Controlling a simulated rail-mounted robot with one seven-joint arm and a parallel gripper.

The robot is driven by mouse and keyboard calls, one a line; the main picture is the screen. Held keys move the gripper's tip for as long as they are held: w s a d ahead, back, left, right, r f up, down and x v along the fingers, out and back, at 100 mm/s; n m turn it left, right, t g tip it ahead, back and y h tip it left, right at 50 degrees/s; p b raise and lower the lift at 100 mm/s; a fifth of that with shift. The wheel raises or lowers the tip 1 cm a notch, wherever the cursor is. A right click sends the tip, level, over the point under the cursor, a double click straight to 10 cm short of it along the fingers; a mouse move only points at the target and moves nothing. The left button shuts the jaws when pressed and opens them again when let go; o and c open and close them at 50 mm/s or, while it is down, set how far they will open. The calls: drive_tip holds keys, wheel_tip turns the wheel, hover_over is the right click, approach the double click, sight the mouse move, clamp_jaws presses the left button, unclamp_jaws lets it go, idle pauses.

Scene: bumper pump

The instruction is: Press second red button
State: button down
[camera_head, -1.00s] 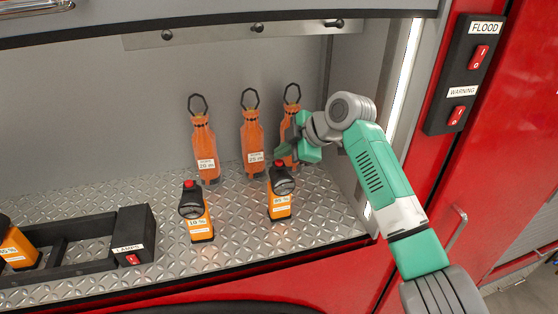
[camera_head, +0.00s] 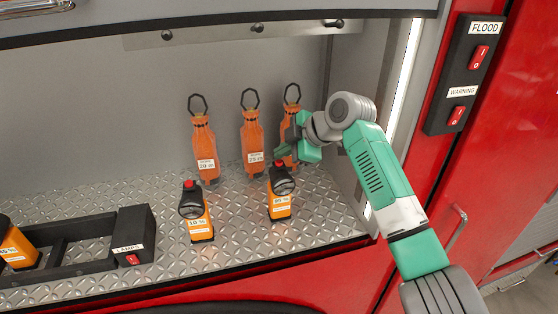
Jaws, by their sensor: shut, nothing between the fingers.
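Two orange hand lamps with black heads and red buttons on top stand on the metal tread floor of the compartment. The left lamp (camera_head: 197,217) is labelled 10 % and its red button (camera_head: 189,184) is in clear view. The right lamp (camera_head: 280,200) has its red button (camera_head: 281,164) just under my gripper (camera_head: 284,152). My gripper is shut and empty, pointing left at the right lamp's top. Whether its fingertips touch that button, I cannot tell.
Several orange bagged items hang or stand behind the lamps, one (camera_head: 253,140) in the middle and one partly behind my gripper. A black LAMPS charger (camera_head: 136,235) with a red switch sits left. FLOOD (camera_head: 480,55) and WARNING (camera_head: 457,115) red switches are on the right post.

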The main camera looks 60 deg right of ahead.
sight(283, 169)
drive_tip(key=shift+f, duration=0.1)
drive_tip(key=shift+f, duration=0.4)
drive_tip(key=shift+r, duration=0.5)
wheel_tip(283, 169, up, 6)
drive_tip(key=p, duration=0.4)
idle(0.3)
